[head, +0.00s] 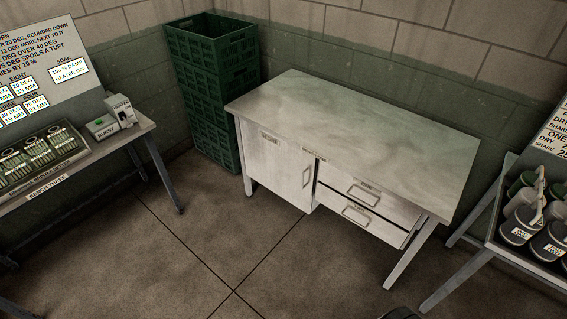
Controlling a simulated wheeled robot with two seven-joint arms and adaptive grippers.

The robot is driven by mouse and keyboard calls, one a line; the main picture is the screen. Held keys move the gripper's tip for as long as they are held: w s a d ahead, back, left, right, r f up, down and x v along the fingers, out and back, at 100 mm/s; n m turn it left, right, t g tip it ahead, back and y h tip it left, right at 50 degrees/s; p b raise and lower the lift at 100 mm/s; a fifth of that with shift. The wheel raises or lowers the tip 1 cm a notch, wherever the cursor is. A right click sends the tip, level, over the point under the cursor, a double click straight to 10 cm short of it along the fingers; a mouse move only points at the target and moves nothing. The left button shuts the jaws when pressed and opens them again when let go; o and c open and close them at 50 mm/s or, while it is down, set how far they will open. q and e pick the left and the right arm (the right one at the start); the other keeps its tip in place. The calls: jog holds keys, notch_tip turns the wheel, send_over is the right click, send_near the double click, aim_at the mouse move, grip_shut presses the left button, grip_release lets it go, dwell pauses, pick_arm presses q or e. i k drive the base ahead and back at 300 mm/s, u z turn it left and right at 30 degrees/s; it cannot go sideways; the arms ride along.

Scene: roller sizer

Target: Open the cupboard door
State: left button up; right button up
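The cupboard door (275,172) is the pale front panel at the left of a metal bench with a worn grey top (350,125). The door looks shut, with a narrow dark gap along its right edge. Its upright handle (307,172) is near that right edge.
Two drawers (365,205) with handles are right of the door. Green stacked crates (210,95) stand left of the bench. A table with panels (80,165) is at left, another with dark pots (520,225) at right. The floor (215,245) in front is clear.

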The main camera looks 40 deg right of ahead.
aim_at(287, 171)
jog(key=i, duration=1.2)
jog(key=z, duration=0.1)
